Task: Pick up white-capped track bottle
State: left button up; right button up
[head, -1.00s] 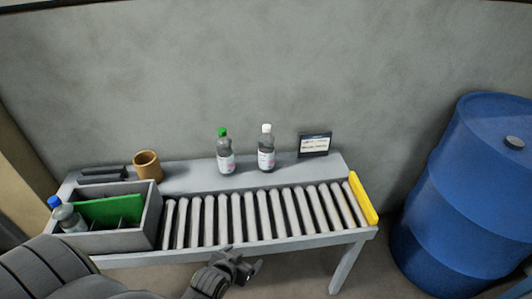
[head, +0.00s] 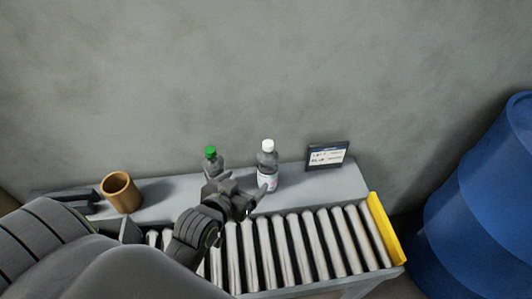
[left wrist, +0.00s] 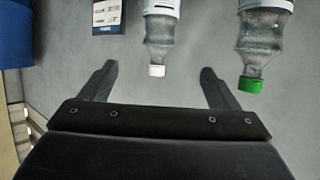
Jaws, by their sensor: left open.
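The white-capped bottle (head: 267,165) stands upright on the grey ledge behind the rollers, with a pale label. It also shows in the left wrist view (left wrist: 159,38), upside down in the picture, with its white cap between the lines of the two fingers. My left gripper (head: 247,196) is open and empty, just in front and to the left of this bottle. In the left wrist view its fingers (left wrist: 157,78) are spread wide, with the cap lying near the gap between the tips. My right gripper shows in neither view.
A green-capped bottle (head: 211,161) stands close to the left, partly hidden by my gripper; it also shows in the wrist view (left wrist: 262,45). A small label display (head: 327,156) stands to the right. A brown cup (head: 121,192), rollers (head: 310,245), yellow end stop (head: 386,229) and blue drum (head: 490,200) surround.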

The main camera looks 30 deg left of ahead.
aim_at(263, 162)
pick_arm(q)
jog(key=x, duration=1.1)
jog(key=shift+w+r, duration=0.25)
jog(key=shift+r, duration=0.1)
jog(key=shift+w+f, duration=0.3)
jog(key=shift+w, duration=0.3)
jog(key=x, duration=0.3)
jog(key=shift+f, duration=0.2)
jog(key=shift+w+f, duration=0.25)
jog(key=shift+w, duration=0.4)
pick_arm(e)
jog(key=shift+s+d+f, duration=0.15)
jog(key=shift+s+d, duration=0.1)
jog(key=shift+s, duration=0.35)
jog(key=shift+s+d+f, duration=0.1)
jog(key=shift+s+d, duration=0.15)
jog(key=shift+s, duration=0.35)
